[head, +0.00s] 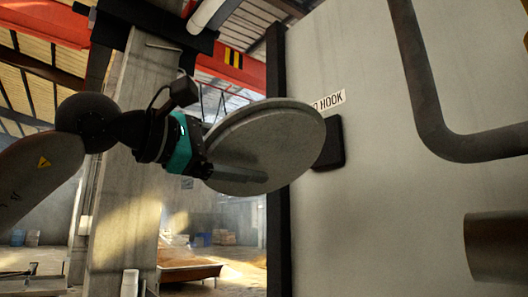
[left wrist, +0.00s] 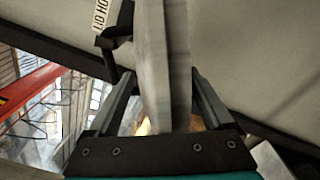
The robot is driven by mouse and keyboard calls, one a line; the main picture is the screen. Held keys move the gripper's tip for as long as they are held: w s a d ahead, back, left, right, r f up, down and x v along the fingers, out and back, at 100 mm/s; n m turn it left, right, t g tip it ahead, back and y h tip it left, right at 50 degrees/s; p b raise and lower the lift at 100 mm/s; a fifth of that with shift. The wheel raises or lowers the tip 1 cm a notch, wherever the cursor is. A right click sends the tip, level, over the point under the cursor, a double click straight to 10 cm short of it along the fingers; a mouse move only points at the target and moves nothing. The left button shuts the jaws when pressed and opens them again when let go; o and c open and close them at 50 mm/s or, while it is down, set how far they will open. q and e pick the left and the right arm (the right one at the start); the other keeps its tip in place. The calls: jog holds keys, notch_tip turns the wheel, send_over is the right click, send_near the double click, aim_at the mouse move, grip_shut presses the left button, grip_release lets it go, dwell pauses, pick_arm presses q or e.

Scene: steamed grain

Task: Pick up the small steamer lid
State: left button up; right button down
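The small steamer lid (head: 275,142) is a grey round disc with a thick rim, tilted beside the wall in the head view. It shows edge-on in the left wrist view (left wrist: 164,70). My left gripper (head: 248,170) reaches it from the left, with one finger across the lid's near face. In the left wrist view my left gripper (left wrist: 163,76) has one finger on each side of the lid, with narrow gaps visible beside it. The fingers look open around the lid. The lid hides the other finger in the head view. My right gripper is not in view.
A black hook mount (head: 331,146) is on the pale wall (head: 400,190) behind the lid, under a lid hook label (head: 329,100). A bent pipe (head: 425,110) and a pipe stub (head: 497,247) are to the right. A concrete pillar (head: 130,200) stands behind my arm.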

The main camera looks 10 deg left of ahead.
pick_arm(q)
grip_shut()
dwell(0.5)
jog(key=shift+r, duration=0.1)
